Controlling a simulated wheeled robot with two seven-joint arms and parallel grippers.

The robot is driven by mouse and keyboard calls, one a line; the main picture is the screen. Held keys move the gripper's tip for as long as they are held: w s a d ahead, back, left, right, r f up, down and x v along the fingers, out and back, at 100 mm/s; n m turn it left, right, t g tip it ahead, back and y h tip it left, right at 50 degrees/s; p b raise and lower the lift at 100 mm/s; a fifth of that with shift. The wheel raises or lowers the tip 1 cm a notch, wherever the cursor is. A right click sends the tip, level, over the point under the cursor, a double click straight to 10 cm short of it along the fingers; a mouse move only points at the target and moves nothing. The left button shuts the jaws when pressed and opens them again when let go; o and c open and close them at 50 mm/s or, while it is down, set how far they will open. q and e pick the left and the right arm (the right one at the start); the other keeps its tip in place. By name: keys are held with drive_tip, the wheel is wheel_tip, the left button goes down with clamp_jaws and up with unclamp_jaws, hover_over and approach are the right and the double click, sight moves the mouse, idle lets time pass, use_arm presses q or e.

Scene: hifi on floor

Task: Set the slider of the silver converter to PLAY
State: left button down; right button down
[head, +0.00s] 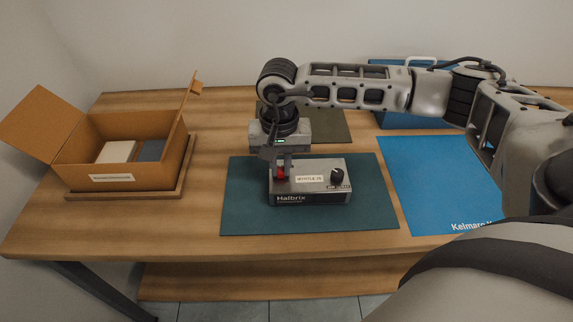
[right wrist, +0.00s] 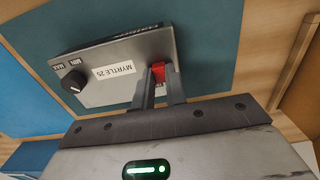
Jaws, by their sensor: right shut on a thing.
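The silver converter (head: 318,164) sits on a dark teal mat (head: 372,200), with "Halbrix" on its front face. Its top has a "MYRTLE 25" label and a black round knob (head: 337,176) marked MIN and MAX in the right wrist view. A red slider cap (head: 281,173) is at the left part of the top; it also shows in the right wrist view (right wrist: 158,72). My right gripper (head: 279,165) points down from above and is shut on the red cap. The fingers hide part of the cap, and no PLAY mark is readable. My left gripper is not in view.
An open cardboard box (head: 80,178) with a white and a dark block stands on a tray at the left. A blue mat (head: 432,185) and a blue case (head: 388,118) lie at the right. An olive mat (head: 335,125) is behind the converter. The front table strip is clear.

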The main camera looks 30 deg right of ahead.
drive_tip(key=shift+w+a+f, duration=0.15)
drive_tip(key=shift+w+a, duration=0.3)
drive_tip(key=shift+a, duration=0.2)
drive_tip(key=shift+r, duration=0.2)
drive_tip(key=c, duration=1.4)
unclamp_jaws()
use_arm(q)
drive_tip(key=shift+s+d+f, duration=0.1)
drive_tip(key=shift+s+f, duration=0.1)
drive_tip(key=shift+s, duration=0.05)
use_arm(e)
drive_tip(key=shift+r, duration=0.3)
use_arm(q)
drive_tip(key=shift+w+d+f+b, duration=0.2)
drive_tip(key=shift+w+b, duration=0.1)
drive_tip(key=shift+b, duration=0.6)
use_arm(e)
wheel_tip(320, 180, up, 15)
drive_tip(key=shift+r, duration=0.2)
